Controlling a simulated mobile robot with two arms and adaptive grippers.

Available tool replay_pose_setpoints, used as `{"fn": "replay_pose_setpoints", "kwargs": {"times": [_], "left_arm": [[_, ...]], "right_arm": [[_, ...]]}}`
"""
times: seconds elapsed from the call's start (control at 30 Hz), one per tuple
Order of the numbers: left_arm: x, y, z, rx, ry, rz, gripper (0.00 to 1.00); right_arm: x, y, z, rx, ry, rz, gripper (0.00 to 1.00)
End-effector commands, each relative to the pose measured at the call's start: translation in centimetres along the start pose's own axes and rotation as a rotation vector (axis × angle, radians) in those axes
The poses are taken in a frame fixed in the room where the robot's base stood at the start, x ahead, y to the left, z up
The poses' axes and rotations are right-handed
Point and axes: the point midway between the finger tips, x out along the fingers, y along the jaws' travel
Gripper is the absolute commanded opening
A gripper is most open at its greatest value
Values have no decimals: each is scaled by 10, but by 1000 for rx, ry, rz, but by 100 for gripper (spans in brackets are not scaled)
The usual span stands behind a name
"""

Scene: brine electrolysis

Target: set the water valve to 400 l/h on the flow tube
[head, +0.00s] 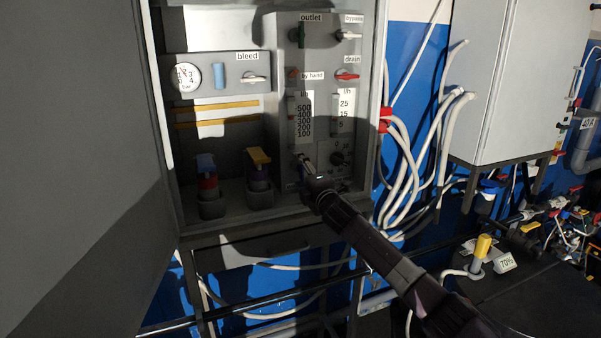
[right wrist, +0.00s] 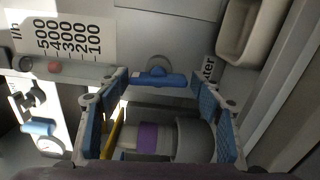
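The water flow tube (head: 291,112) stands in the open cabinet beside a white scale marked 100 to 500 l/h. In the right wrist view, its scale (right wrist: 68,35) lies sideways at the upper left. A reddish float (right wrist: 54,67) shows near the 400 mark; I cannot read it exactly. The blue water valve handle (right wrist: 160,78) lies crosswise below the tube, its label partly hidden by a finger. My right gripper (right wrist: 163,84) is open, a finger on each side of the handle, with small gaps showing. In the head view, my right gripper (head: 306,163) hides the valve. My left gripper is not in view.
A second flow tube (head: 335,112) with a smaller scale stands to the right, a black knob (head: 338,158) below it. A yellow-handled part (head: 259,157) and a blue-capped one (head: 206,163) stand to the left. White hoses (head: 405,165) hang right of the cabinet.

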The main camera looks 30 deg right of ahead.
Motion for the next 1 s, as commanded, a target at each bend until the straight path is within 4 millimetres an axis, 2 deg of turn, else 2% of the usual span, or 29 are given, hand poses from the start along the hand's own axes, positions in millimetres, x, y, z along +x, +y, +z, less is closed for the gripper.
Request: {"fn": "replay_pose_setpoints", "kwargs": {"times": [0.33,0.47,0.67,1.0], "left_arm": [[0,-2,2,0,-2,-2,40],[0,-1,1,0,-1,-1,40],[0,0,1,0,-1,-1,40],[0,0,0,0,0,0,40]], "right_arm": [[-1,1,0,0,0,2,67],[-8,1,1,-2,0,2,67],[-36,0,0,-4,1,1,67],[-94,-1,0,-2,2,-1,67]]}}
